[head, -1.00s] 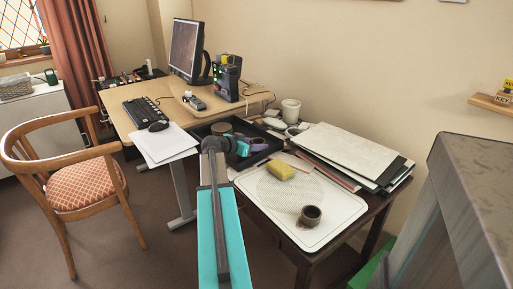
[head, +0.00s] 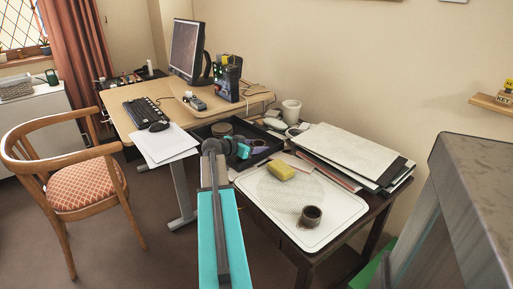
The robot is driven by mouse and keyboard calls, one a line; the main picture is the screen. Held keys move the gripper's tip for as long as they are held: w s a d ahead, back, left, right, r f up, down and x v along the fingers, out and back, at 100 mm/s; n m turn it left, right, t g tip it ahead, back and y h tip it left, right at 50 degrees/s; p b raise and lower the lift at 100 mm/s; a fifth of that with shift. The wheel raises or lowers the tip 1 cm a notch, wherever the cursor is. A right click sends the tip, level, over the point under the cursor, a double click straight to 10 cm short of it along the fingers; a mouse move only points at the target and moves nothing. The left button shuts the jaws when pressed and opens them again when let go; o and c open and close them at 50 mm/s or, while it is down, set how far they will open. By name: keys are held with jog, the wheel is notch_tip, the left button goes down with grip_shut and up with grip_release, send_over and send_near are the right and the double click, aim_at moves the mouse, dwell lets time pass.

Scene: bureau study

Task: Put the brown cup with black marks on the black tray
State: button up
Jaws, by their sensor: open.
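A small dark brown cup (head: 311,216) stands on the white board at the front of the dark table; I cannot make out its marks. The black tray (head: 197,134) lies at the table's left end. A round brownish-grey cup-like thing (head: 222,129) stands inside it near the back left; its marks are too small to tell. My gripper (head: 244,149) is over the tray, open, to the right of and nearer than that round thing. A purple-grey item (head: 260,146) shows just beyond the gripper. My arm hides the tray's front part.
The white board (head: 340,205) also bears a yellow sponge (head: 281,172). A stack of papers and folders (head: 350,150) fills the table's back right. A white cup (head: 291,109) stands behind the tray. A grey cabinet (head: 465,200) rises at the right.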

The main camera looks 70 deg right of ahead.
jog(key=shift+r, duration=0.15)
jog(key=v, duration=1.2)
jog(key=shift+p, duration=0.4)
